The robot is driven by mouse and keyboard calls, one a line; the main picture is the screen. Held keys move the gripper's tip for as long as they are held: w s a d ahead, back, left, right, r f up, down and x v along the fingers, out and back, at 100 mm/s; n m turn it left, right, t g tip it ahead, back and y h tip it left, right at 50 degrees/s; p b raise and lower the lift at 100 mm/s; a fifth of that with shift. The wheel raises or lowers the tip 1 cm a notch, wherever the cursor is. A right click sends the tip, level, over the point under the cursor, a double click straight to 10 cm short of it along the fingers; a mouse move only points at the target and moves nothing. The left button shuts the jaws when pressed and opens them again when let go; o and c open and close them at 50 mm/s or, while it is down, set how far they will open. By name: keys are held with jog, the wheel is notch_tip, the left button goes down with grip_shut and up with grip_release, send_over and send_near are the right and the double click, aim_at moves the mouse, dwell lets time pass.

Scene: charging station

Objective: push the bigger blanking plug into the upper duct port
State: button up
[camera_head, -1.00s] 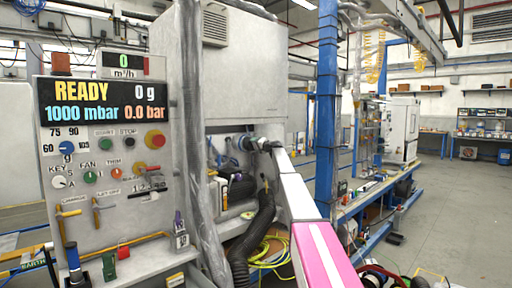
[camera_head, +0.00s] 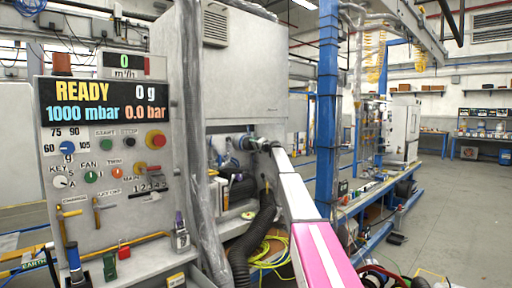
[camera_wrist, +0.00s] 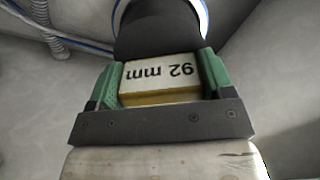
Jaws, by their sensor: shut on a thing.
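In the wrist view, my gripper (camera_wrist: 160,80) has its green fingers shut on the yellow-edged grip block of a plug. The block's white face reads "92 mm", upside down. The plug's dark round body (camera_wrist: 158,32) lies just beyond the fingers. A white ring with a blue edge, likely the duct port (camera_wrist: 204,17), shows behind the plug at the top right. The plug hides most of it, so I cannot tell how far in the plug sits. In the head view, my gripper (camera_head: 263,145) is small, at the recess under the big grey cabinet.
The grey cabinet (camera_head: 240,75) stands above the recess. A black corrugated hose (camera_head: 255,225) hangs below my gripper, with yellow cables (camera_head: 272,250) on the floor. A control panel (camera_head: 110,180) and a grey wrapped pipe (camera_head: 192,130) stand left. A blue post (camera_head: 327,110) stands right.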

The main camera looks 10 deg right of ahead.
jog(key=shift+x, duration=3.75)
jog(key=o, duration=1)
jog(key=shift+o, duration=0.4)
jog(key=v, duration=1.1)
